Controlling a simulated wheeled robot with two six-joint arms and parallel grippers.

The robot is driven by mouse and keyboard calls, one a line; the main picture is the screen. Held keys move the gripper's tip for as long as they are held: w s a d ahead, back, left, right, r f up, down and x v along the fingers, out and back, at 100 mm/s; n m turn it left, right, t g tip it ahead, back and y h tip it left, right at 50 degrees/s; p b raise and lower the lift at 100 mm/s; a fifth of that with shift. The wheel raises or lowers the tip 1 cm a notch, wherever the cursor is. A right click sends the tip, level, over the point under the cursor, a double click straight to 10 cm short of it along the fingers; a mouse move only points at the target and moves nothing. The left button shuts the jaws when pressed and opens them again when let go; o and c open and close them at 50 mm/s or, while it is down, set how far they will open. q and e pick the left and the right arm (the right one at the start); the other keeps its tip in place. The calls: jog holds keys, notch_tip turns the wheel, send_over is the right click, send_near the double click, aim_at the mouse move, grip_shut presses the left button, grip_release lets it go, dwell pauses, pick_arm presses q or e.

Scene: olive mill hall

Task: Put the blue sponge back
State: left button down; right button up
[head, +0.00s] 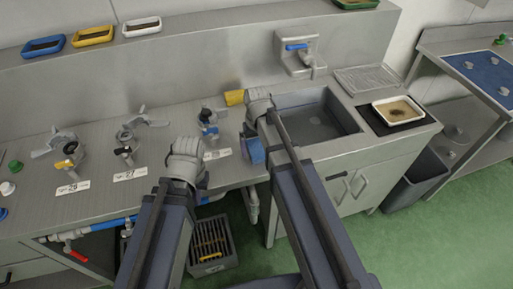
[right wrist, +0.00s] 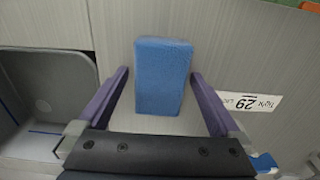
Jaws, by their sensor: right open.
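The blue sponge (head: 256,151) is at the front edge of the grey worktop, left of the sink. In the right wrist view the sponge (right wrist: 162,75) lies between the two purple fingers of my right gripper (right wrist: 158,74), with a gap on each side. My right gripper (head: 251,134) is open around the sponge and not closed on it. My left gripper (head: 190,178) hangs near the worktop's front edge, left of the sponge; its fingers are mostly hidden. A blue-rimmed tray (head: 43,47), a yellow-rimmed tray (head: 92,37) and a white-rimmed tray (head: 141,27) stand on the back ledge.
The sink (head: 318,115) is to the right, with a tray (head: 398,110) beside it. Metal fixtures (head: 65,148) with number labels stand along the worktop; label 29 (right wrist: 250,102) is near the sponge. A yellow block (head: 234,97) lies behind. A dark crate (head: 211,243) sits below.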

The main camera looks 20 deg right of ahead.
aim_at(257, 147)
jog(key=shift+r, duration=0.15)
notch_tip(257, 147, up, 12)
jog(key=p, duration=1.2)
jog(key=s+a+n+h, duration=0.1)
jog(key=s+a+n, duration=0.2)
jog(key=s+a, duration=0.7)
jog(key=s, duration=0.4)
jog(key=shift+s+a, duration=0.2)
jog(key=shift+a, duration=0.05)
jog(key=shift+f+b, duration=0.75)
jog(key=shift+f, duration=0.1)
